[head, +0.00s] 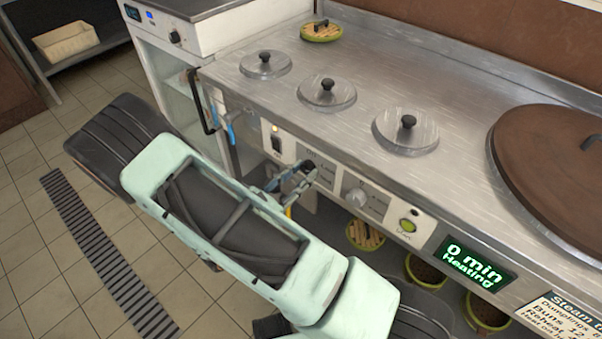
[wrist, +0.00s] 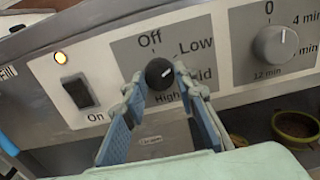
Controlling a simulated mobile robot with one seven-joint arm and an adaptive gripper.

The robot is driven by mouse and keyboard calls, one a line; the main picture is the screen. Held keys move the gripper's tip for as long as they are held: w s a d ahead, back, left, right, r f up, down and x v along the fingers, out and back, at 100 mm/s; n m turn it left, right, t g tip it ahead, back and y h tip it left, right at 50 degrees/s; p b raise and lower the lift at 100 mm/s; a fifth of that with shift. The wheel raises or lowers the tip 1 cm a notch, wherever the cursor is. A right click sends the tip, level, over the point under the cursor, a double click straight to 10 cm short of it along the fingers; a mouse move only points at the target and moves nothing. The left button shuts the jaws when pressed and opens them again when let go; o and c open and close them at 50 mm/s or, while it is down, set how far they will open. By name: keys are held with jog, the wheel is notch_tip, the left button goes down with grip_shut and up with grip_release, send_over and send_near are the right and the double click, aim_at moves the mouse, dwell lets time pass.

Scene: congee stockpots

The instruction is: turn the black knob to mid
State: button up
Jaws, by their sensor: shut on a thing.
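The black knob (wrist: 159,73) sits on the front panel among the labels Off, Low, Mid and High; Mid is partly covered by a finger. Its short white mark points right and slightly up, roughly between Low and Mid. My gripper (wrist: 159,80) is shut on the knob, with one blue-grey finger at its left and one at its right. In the head view, my gripper (head: 301,172) reaches the panel from the front, and the dark knob (head: 308,166) shows at its tips.
A grey timer knob (wrist: 276,44) is to the right, also in the head view (head: 355,197). A green button (head: 408,225) and a display reading "0 min Heating" (head: 473,263) are farther right. Pot lids (head: 405,135) sit on the counter above.

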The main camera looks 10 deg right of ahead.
jog(key=m+b, duration=0.1)
jog(key=m, duration=0.5)
jog(key=m+b, duration=0.2)
jog(key=m, duration=0.3)
jog(key=shift+a+m, duration=0.1)
jog(key=shift+m, duration=0.2)
dwell(0.4)
jog(key=o, duration=1.2)
jog(key=shift+c, duration=0.2)
jog(key=v, duration=1.2)
